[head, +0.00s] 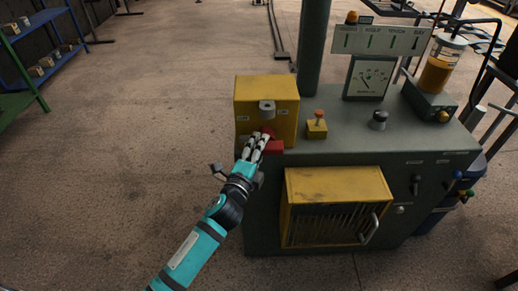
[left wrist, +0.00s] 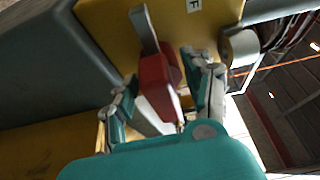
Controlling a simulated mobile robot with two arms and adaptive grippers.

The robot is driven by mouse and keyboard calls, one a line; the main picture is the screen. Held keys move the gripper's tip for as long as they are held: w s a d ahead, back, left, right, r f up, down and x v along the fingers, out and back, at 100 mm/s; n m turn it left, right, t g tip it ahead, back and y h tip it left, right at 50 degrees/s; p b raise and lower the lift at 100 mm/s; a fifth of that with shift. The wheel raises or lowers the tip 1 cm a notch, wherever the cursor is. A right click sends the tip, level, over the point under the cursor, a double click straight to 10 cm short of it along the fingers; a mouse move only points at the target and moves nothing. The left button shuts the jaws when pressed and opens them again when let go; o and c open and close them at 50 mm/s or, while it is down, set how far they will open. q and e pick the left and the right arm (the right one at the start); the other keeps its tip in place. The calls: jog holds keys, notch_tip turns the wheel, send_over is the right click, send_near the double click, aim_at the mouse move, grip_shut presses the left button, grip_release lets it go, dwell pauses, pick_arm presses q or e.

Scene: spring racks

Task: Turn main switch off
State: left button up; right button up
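The main switch is on a yellow box (head: 266,100) at the left end of the grey machine top. Its red handle (head: 273,146) shows at the box's lower front, partly hidden by my fingers. In the left wrist view the red handle (left wrist: 158,82) with a grey metal lever (left wrist: 144,30) lies between my fingers. My left gripper (head: 260,142) is at the handle; in the left wrist view its fingers (left wrist: 165,85) stand apart, one on each side of the handle. I cannot tell whether they touch it. My right gripper is not in view.
The grey machine (head: 400,145) carries a small orange-topped lever (head: 317,126), a black knob (head: 378,120), a gauge (head: 368,77) and an amber jar (head: 440,65). A yellow vented panel (head: 338,190) sits on its front. The floor at left is clear up to a blue-green rack (head: 40,50).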

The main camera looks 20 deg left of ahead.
pick_arm(q)
jog(key=shift+s, duration=0.1)
jog(key=s+a, duration=0.1)
jog(key=s, duration=1)
jog(key=shift+s+a, duration=0.2)
jog(key=shift+s, duration=0.2)
jog(key=shift+f, duration=0.15)
